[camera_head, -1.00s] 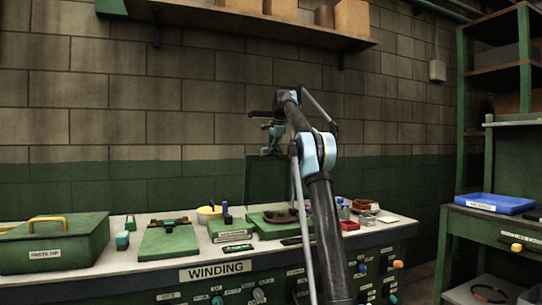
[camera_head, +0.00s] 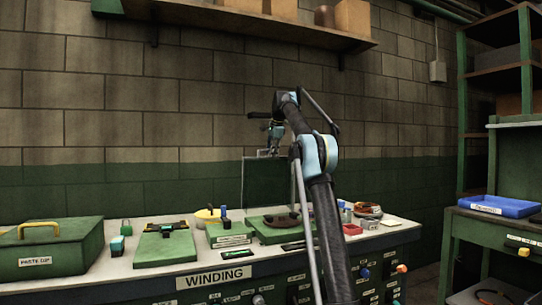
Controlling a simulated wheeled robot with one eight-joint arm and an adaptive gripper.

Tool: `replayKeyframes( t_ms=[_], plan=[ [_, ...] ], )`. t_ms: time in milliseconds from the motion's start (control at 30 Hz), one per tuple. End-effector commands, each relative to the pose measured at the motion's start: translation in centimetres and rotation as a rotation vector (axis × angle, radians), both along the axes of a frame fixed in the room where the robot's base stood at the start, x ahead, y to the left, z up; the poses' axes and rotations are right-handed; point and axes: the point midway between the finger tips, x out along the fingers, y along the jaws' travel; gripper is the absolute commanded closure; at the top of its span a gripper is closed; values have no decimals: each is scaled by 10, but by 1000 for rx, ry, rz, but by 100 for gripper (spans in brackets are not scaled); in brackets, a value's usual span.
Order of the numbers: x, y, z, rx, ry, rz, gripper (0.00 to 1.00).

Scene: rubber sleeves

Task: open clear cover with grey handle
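The clear cover (camera_head: 262,185) stands upright, seen as a see-through panel with thin pale edges against the green wall band. It rises at the back of a green base (camera_head: 268,236) that carries a dark round part (camera_head: 281,221). I cannot make out the grey handle. My gripper (camera_head: 270,151) points down at the cover's top edge; whether it touches the cover is too small to tell. Its fingers are too small and dark to show whether they are open or shut. My arm hides the right side of the cover and base.
The bench (camera_head: 140,281) also holds a green box with a yellow handle (camera_head: 57,250), a green fixture (camera_head: 166,246), a yellow bowl (camera_head: 205,215) and small red parts (camera_head: 352,229). A shelf (camera_head: 240,28) hangs above. A blue tray (camera_head: 497,206) lies at right.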

Motion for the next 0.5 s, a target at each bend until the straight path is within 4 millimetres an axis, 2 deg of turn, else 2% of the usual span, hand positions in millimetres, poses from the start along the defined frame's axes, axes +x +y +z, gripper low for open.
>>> replayKeyframes(
  t_ms=[333, 500],
  plan=[
    [-2, 8, 1, 2, 2, 8, 69],
    [-7, 6, 13, 2, 2, 8, 69]
  ],
)
